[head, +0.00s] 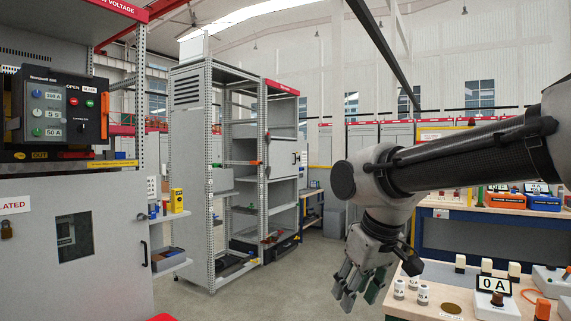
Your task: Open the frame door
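My gripper (357,287) hangs at the lower middle right, fingers pointing down, with a gap between them and nothing held. A tall grey open-frame cabinet (208,180) stands in the middle distance, apart from and left of my gripper. A small light-grey door (283,159) with a dark handle sits in its right section and looks shut. At the near left is a larger grey door (105,250) with a dark window and a black vertical handle (143,254) near its right edge; it looks shut. I cannot tell which of these is the frame door.
A wooden-topped bench (455,300) with a "0 A" display (494,285) lies close to the right of my gripper. A black control unit (65,107) is above the left door. A small shelf with a yellow device (177,200) juts out beside it. The floor (270,290) between is clear.

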